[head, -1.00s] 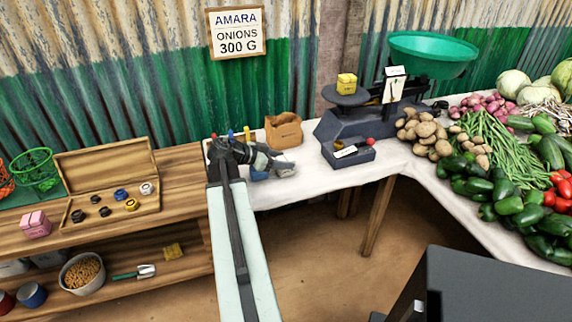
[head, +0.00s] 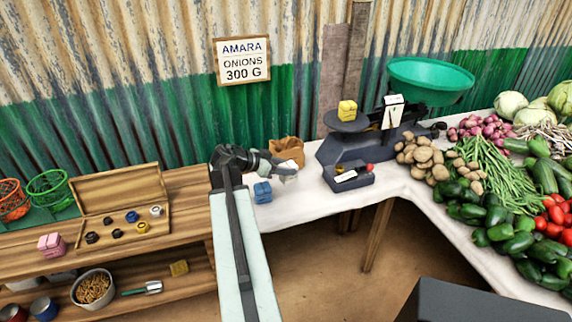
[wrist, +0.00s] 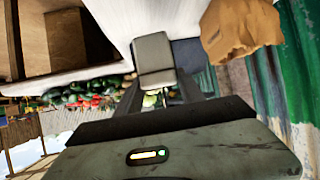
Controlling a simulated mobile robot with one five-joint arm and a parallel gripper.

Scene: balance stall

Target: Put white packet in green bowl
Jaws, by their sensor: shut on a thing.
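The white packet (head: 288,170) is between the fingers of my gripper (head: 281,166). It looks pale grey in the wrist view (wrist: 153,55). My gripper is shut on it, in front of the paper bag and to the left of the scale. The fingers partly hide the packet in the head view, and I cannot tell its exact height above the table. The green bowl (head: 430,82) is wide and sits high on the right side of the dark scale (head: 345,150). Its inside looks empty. My gripper is well to the left of the bowl and lower in the picture.
A blue packet (head: 262,192) stands on the white-covered table just below my gripper. A brown paper bag (head: 288,147) is behind it. A yellow packet (head: 347,110) sits on the scale's small left plate. Potatoes (head: 425,155) and other vegetables crowd the table at right.

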